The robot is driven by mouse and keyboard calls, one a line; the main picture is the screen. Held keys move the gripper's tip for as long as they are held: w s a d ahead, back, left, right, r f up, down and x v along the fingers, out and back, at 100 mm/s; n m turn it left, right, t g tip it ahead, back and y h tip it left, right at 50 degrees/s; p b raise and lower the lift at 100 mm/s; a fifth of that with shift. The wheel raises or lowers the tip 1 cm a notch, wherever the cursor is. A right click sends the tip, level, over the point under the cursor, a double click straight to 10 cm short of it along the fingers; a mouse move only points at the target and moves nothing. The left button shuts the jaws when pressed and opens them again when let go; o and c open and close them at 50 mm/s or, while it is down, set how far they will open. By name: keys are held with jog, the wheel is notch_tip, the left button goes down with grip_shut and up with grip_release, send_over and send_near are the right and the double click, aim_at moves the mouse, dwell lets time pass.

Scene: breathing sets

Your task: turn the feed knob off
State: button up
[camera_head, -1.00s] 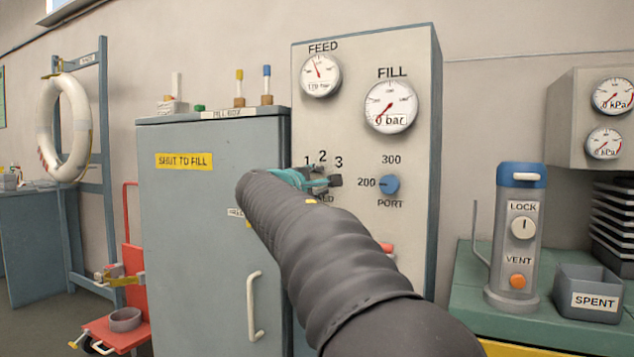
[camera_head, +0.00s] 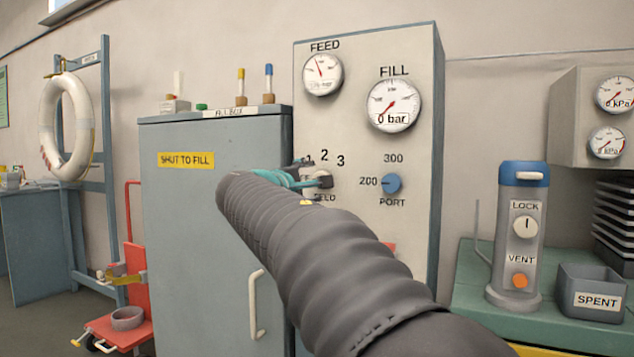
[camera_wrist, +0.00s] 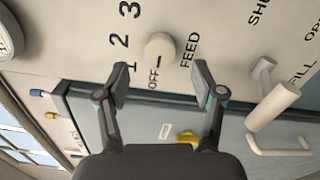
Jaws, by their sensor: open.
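The feed knob (camera_wrist: 160,47) is a small round cream knob on the grey panel, with OFF, 1, 2, 3 and FEED printed around it. In the wrist view my gripper (camera_wrist: 161,80) is open and empty. Its fingertips stand apart, with the knob a little beyond them and roughly centred between them. A short dark mark lies between the knob and the OFF side; I cannot tell the knob's setting for sure. The FEED gauge (camera_head: 322,74) needle points up-left.
The FILL gauge (camera_head: 393,105) reads 0 bar. The blue port knob (camera_head: 392,183) is right of my gripper. A grey cabinet (camera_head: 200,230) with a pale handle (camera_head: 255,303) stands left of the panel. A stubby pale lever (camera_wrist: 275,103) shows right of my fingers in the wrist view.

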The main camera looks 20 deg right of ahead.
jog(key=v, duration=0.7)
dwell(0.3)
jog(key=s+a+f+m+g+y, duration=0.1)
jog(key=s+a+f+g+y, duration=0.15)
jog(key=f, duration=0.75)
jog(key=s+a+f+m+g+y, duration=0.1)
jog(key=s+f+m+y, duration=0.2)
jog(key=f, duration=0.8)
jog(key=s+a+f+m+g+y, duration=0.1)
jog(key=s+a+f+m+y, duration=0.2)
jog(key=s+f, duration=0.5)
jog(key=s+a+f+m+g+y, duration=0.1)
jog(key=s+a+f+m+y, duration=0.2)
jog(key=s, duration=1.3)
jog(key=shift+s+a+f+y, duration=0.2)
jog(key=shift+f+y, duration=1.15)
jog(key=shift+f, duration=1.2)
